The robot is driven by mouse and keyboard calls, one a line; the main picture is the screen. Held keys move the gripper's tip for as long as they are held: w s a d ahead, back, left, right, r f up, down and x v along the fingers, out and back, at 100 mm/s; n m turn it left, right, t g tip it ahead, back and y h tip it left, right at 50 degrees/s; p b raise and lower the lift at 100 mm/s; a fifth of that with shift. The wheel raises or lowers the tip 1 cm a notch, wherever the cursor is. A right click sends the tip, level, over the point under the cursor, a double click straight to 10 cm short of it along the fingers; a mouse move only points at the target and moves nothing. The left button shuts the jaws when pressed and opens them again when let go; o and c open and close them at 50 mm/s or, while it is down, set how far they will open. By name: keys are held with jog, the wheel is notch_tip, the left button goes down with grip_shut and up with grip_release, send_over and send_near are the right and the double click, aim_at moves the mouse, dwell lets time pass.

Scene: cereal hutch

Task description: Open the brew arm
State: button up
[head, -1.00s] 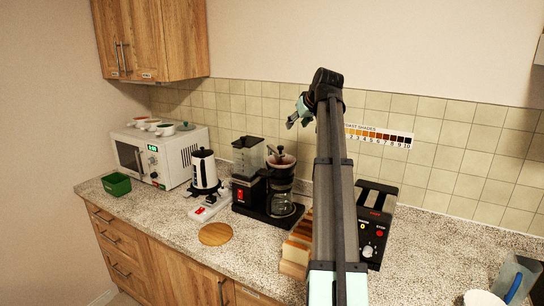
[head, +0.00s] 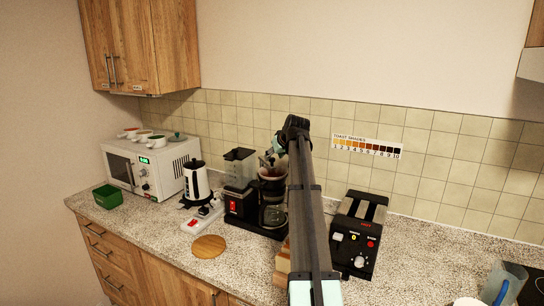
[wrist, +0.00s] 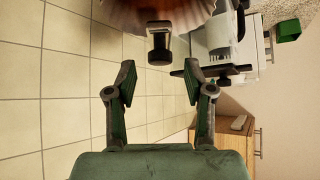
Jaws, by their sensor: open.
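The coffee maker (head: 239,208) stands on the counter, black, with a clear water tank, a glass carafe (head: 273,215) and a brew basket (head: 272,173) holding a paper filter. In the wrist view the pale pleated filter (wrist: 195,12) shows at the top. A dark, blunt-ended bar, which looks like the brew arm (wrist: 159,52), reaches out in front of it. My gripper (wrist: 160,86) is open and empty, its fingers spread to either side of the bar's line and short of its tip. In the head view my gripper (head: 270,158) is just above the basket, partly hidden by my arm.
The kettle (head: 194,182), power strip (head: 200,220) and microwave (head: 150,165) stand left of the coffee maker. The toaster (head: 357,235) is at right. A wooden block (head: 281,262) sits close beside my arm. A round board (head: 209,246) lies in front; the tiled wall is close behind.

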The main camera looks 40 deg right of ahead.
aim_at(272, 158)
jog(key=shift+p+x, duration=0.35)
jog(key=shift+x, duration=1.3)
grip_shut()
